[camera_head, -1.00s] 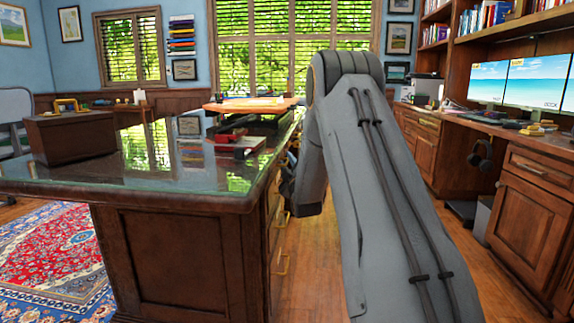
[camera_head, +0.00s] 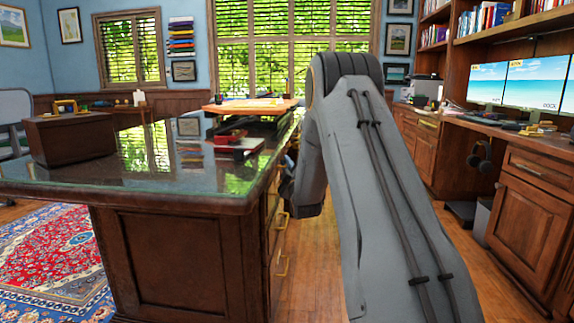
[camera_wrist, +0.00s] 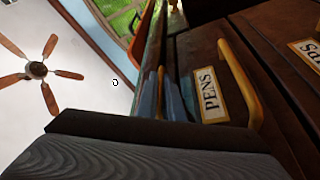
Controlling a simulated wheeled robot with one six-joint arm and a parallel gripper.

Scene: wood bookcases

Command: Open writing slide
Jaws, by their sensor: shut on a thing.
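The wooden desk (camera_head: 175,262) stands at left in the head view, with brass-handled drawers down its right side. In the wrist view, turned sideways, a drawer front labelled PENS (camera_wrist: 208,92) shows with its long brass handle (camera_wrist: 240,82). My gripper (camera_wrist: 168,97) is just left of that label, at the strip between the desktop edge and the drawer. Its blue-grey fingers are shut on a small brass-coloured piece (camera_wrist: 160,78), which looks like the writing slide's handle. The slide panel itself cannot be made out clearly. My arm hides most of the gripper in the head view.
A brown box (camera_head: 70,138) and a red-and-dark item (camera_head: 238,146) sit on the glossy desktop. A raised wooden board (camera_head: 250,105) is at its back. Wood cabinets (camera_head: 535,190) with monitors line the right side. Bare floor shows between the desk and cabinets.

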